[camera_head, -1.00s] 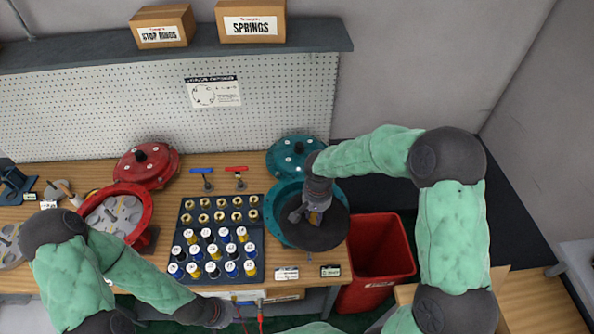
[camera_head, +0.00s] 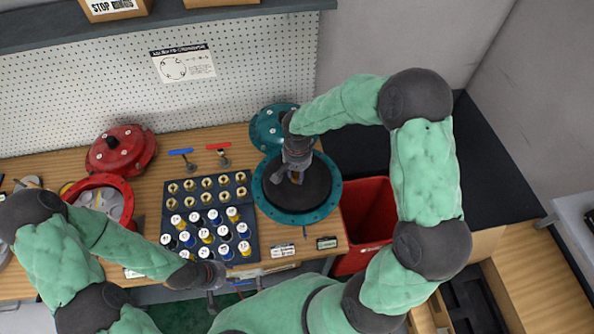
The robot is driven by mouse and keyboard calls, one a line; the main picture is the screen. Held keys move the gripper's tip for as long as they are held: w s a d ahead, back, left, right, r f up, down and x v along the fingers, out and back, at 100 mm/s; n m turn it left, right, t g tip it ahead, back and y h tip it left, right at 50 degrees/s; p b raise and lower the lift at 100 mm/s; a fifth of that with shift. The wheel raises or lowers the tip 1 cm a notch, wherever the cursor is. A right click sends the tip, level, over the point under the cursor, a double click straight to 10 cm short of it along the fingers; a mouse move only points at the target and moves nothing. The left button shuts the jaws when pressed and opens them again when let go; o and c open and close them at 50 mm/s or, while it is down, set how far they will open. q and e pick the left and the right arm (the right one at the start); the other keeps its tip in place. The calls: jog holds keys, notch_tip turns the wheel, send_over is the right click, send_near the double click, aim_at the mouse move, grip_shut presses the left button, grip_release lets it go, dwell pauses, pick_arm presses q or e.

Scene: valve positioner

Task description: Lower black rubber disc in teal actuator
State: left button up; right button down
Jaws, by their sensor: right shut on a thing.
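The black rubber disc (camera_head: 305,202) lies level within the round rim of the teal actuator (camera_head: 326,207) on the right part of the bench. I cannot tell whether it rests on the actuator's inside or hangs just above it. My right gripper (camera_head: 292,178) is over the disc and shut on it, pointing down. The teal actuator's lid (camera_head: 268,128) lies just behind it. My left gripper (camera_head: 213,282) is low at the bench's front edge, left of the actuator and away from it. Its fingers are too small and dark to tell whether they are open.
A dark tray (camera_head: 243,256) with several brass fittings and blue and yellow parts stands left of the actuator. A red actuator (camera_head: 126,195) and its lid (camera_head: 121,150) are further left. A red bin (camera_head: 375,218) stands right of the bench.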

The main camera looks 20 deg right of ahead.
jog(key=shift+f+b, duration=1.15)
jog(key=shift+f, duration=1.15)
jog(key=shift+f+b, duration=0.1)
jog(key=shift+b, duration=0.25)
jog(key=shift+b, duration=0.3)
jog(key=shift+f+b, duration=1.35)
jog(key=shift+f, duration=0.2)
jog(key=c, duration=0.8)
grip_release()
jog(key=shift+c, duration=0.2)
notch_tip(320, 180, up, 12)
